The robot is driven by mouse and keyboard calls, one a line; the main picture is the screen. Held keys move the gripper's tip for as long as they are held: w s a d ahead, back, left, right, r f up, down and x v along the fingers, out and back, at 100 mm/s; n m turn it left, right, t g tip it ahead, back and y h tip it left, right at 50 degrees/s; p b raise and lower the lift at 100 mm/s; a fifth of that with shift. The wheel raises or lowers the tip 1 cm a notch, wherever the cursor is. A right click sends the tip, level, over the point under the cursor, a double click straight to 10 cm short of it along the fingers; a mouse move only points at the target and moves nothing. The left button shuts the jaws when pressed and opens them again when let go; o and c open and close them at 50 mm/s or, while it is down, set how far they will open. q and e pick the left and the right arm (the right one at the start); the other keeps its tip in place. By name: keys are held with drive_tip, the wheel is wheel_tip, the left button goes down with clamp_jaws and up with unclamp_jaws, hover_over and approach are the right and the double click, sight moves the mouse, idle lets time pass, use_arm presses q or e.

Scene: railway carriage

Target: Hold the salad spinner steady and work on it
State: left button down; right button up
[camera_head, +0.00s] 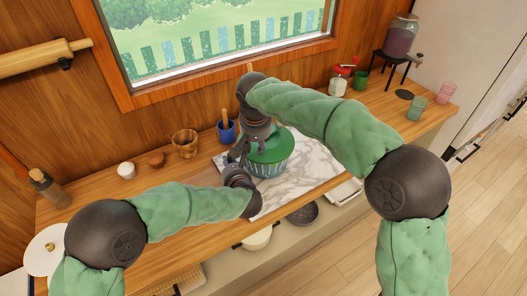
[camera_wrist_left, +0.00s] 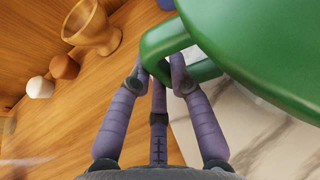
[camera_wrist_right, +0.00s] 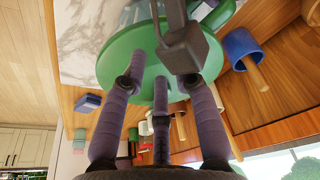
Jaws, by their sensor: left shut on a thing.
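The salad spinner (camera_head: 266,166) stands upright on a marble board, with a green lid (camera_head: 275,148) over a striped bowl. My left gripper (camera_head: 238,158) is at its left side. In the left wrist view its fingers (camera_wrist_left: 162,75) are closed around the spinner's green side handle (camera_wrist_left: 165,38). My right gripper (camera_head: 258,140) is above the lid, pointing down. In the right wrist view its fingers (camera_wrist_right: 160,80) are spread over the green lid (camera_wrist_right: 120,55). A dark grey block on a bar (camera_wrist_right: 183,48) lies beside the right finger; I cannot tell whether they touch.
The marble board (camera_head: 310,155) lies on the wooden counter. A blue cup (camera_head: 227,131), wooden goblet (camera_head: 185,142) and small white pot (camera_head: 126,170) stand to the left. A red-lidded jar (camera_head: 338,82) and green cup (camera_head: 360,79) stand to the right. The window is behind.

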drive_tip(key=shift+o, duration=0.4)
drive_tip(key=w+v, duration=0.1)
drive_tip(key=v, duration=0.4)
drive_tip(key=shift+w+r, duration=0.15)
drive_tip(key=shift+r, duration=0.4)
use_arm(q)
drive_tip(key=c, duration=1.1)
unclamp_jaws()
drive_tip(key=shift+o, duration=0.2)
